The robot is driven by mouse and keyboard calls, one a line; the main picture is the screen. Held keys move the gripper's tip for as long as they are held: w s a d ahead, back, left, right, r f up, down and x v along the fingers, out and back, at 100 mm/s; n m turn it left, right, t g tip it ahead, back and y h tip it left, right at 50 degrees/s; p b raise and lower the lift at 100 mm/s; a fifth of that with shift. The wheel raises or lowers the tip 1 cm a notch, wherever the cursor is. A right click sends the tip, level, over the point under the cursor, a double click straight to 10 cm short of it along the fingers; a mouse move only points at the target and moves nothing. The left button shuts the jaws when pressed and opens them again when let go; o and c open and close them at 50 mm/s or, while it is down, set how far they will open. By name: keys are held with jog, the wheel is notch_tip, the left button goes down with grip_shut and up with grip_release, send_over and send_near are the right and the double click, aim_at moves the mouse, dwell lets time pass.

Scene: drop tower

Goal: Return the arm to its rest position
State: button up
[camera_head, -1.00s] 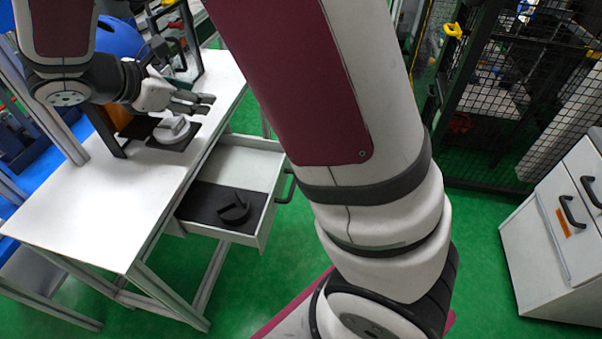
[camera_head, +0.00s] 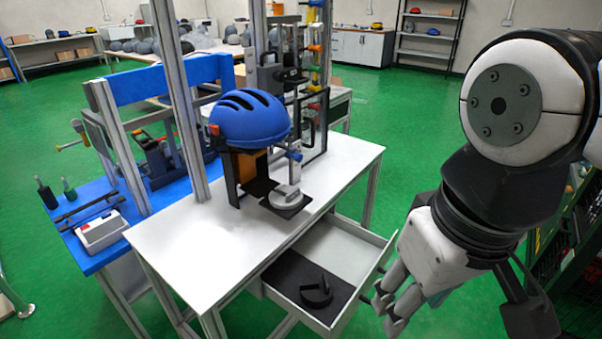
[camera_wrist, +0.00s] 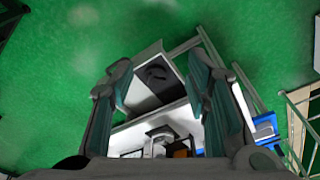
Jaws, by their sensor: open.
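My gripper (camera_head: 391,303) hangs at the right in the head view, its fingers pointing down and left, beside the open drawer (camera_head: 369,284). My arm is folded at the right edge of that view. In the wrist view, the fingers of my gripper (camera_wrist: 160,85) stand apart with nothing between them. The drawer (camera_wrist: 152,50) and the white table (camera_wrist: 140,132) show beyond them, at a distance.
A blue helmet (camera_head: 250,118) sits on the drop tower's support over the white table (camera_head: 200,262). A black curved part (camera_head: 317,292) lies in the drawer. A blue bench (camera_head: 85,233) stands at the left. Green floor is open in front of the table.

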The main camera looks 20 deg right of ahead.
jog(key=shift+s+a+f, duration=0.1)
jog(key=shift+s+a, duration=0.1)
notch_tip(320, 180, up, 13)
jog(key=t+p, duration=0.2)
jog(key=p, duration=0.9)
jog(key=shift+d+t, duration=0.2)
jog(key=shift+t, duration=0.1)
jog(key=shift+f, duration=0.15)
dwell(0.7)
